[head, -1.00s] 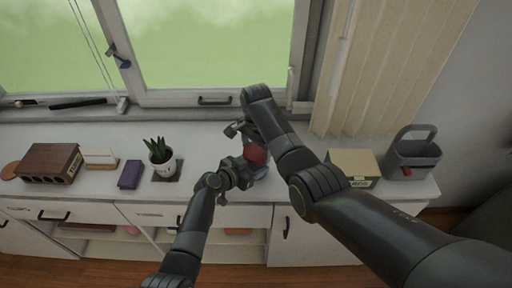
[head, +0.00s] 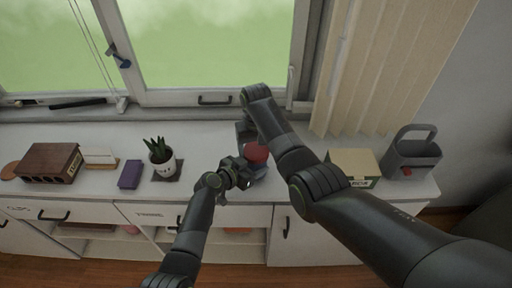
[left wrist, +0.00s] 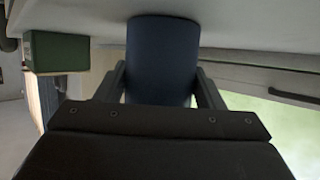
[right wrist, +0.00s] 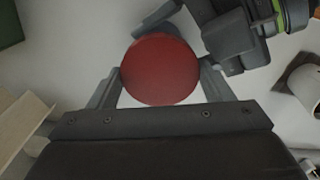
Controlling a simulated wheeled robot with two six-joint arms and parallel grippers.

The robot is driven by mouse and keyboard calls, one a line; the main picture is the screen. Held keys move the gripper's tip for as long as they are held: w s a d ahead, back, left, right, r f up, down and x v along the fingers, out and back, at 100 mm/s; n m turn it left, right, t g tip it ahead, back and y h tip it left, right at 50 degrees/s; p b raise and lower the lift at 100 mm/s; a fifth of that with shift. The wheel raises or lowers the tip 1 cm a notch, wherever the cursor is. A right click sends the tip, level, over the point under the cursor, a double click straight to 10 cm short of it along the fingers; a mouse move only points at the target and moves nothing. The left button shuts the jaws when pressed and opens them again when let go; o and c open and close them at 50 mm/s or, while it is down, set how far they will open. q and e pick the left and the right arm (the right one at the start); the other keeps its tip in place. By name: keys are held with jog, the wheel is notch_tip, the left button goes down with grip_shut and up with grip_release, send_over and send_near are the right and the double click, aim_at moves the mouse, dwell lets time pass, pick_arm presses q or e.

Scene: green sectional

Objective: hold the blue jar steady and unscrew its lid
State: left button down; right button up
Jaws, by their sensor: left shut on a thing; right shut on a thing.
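The blue jar (left wrist: 162,50) stands upright on the white cabinet top, partly hidden behind my grippers in the head view, where a bit of its blue side (head: 261,174) shows. My left gripper (head: 246,173) is shut on the jar's body from the side; its fingers lie on both sides of the jar in the left wrist view. The round red lid (right wrist: 160,70) is on top of the jar. My right gripper (right wrist: 161,82) is shut on the lid from above, one finger on each side. Whether the lid's thread is loose cannot be seen.
On the cabinet top (head: 215,145) are a potted plant (head: 163,163), a purple box (head: 130,174), a brown block (head: 50,163), a green-and-tan box (head: 354,165) and a grey caddy (head: 411,157). The window stands behind. The top is clear between plant and jar.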

jog(key=shift+n, duration=0.7)
jog(key=o, duration=1.1)
jog(key=shift+c, duration=0.2)
jog(key=shift+a, duration=0.1)
jog(key=shift+s+a, duration=0.1)
jog(key=shift+a, duration=0.05)
